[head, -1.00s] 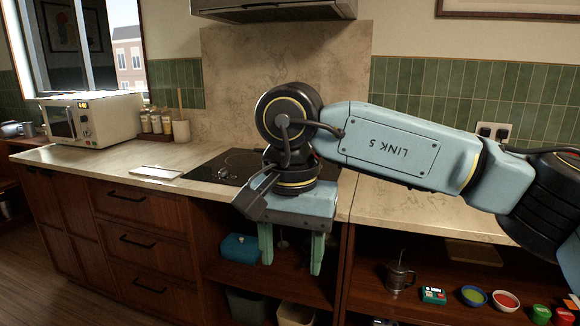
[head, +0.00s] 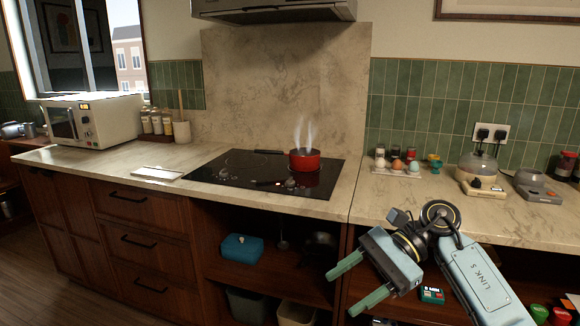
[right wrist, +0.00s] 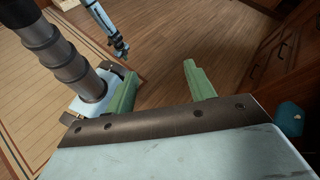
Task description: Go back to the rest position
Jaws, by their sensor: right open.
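My right gripper (head: 342,287) is in the lower right of the head view, in front of the counter's front edge. Its two green fingers are apart, with nothing between them. In the right wrist view the open fingers (right wrist: 160,88) show above the wooden floor. My left gripper is not in the head view. Part of my own body shows at the upper left of the right wrist view.
A steaming red pot (head: 304,160) stands on the black cooktop (head: 230,170). Eggs (head: 397,165) and a kettle (head: 478,168) stand on the right counter (head: 400,200). A microwave (head: 95,120) is at left. A blue box (head: 242,248) sits on the open shelf below.

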